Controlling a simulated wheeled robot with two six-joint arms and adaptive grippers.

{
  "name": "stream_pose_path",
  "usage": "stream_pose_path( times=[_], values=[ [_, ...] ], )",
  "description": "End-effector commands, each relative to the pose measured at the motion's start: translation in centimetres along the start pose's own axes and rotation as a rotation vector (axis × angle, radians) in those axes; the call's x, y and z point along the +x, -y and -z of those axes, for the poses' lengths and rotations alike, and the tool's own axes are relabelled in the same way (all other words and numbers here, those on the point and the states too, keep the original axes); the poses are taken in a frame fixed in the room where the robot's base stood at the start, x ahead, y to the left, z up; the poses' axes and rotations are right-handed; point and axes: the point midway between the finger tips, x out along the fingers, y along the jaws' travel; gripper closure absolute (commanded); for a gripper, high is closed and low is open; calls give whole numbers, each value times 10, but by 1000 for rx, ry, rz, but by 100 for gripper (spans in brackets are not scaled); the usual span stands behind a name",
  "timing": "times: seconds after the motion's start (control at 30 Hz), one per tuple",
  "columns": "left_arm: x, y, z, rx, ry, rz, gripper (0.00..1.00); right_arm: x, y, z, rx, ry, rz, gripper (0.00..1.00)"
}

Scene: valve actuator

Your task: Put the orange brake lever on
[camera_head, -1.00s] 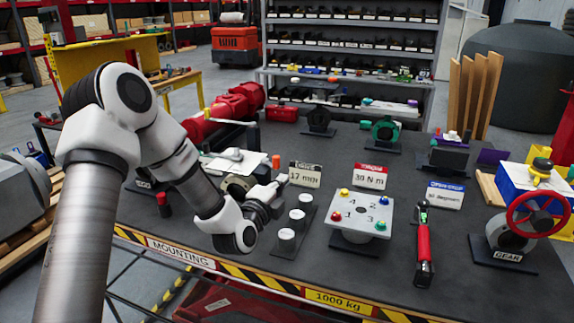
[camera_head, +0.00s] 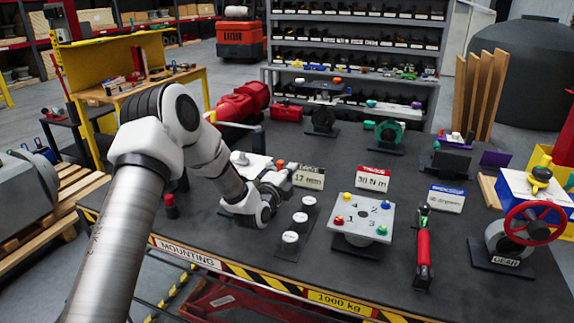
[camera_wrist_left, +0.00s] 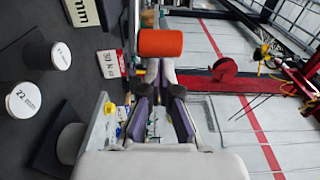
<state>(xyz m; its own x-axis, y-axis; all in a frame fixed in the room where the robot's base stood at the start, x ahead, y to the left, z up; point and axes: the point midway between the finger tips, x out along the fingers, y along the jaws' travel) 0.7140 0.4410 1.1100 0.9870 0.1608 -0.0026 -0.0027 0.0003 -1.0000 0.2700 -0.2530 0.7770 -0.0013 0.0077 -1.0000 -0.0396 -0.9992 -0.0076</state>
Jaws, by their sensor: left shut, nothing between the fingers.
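A small orange cylinder-shaped piece (camera_head: 280,163) shows just behind my left gripper in the head view; it may be the brake lever's end, but I cannot tell. In the left wrist view an orange cylinder (camera_wrist_left: 160,43) lies across just ahead of the fingertips. My left gripper (camera_head: 290,172) reaches over the table behind the row of white-topped sockets. Its fingers (camera_wrist_left: 160,72) are shut with nothing between them. The lower part of the orange piece and what it is attached to are hidden. My right gripper is not in view.
Several white-topped sockets (camera_head: 290,237) stand in front of the gripper, with the 17 mm sign (camera_head: 309,177) beside it. A plate with coloured knobs (camera_head: 362,216), a red-handled tool (camera_head: 423,255) and a red handwheel (camera_head: 537,222) stand to the right. Bare table lies at the front.

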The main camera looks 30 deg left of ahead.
Motion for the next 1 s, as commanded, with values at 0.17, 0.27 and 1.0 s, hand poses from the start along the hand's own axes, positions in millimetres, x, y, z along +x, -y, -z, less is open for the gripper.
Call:
stream_pose_path(
  times=[0.17, 0.27, 1.0],
  values=[
    [-4, 0, -9, -1, 0, 0, 100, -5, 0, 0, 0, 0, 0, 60],
    [-4, -1, -9, 0, 0, 1, 100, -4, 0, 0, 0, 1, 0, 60],
    [-10, 0, -13, -1, -96, 1, 100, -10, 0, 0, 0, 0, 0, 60]
  ],
)
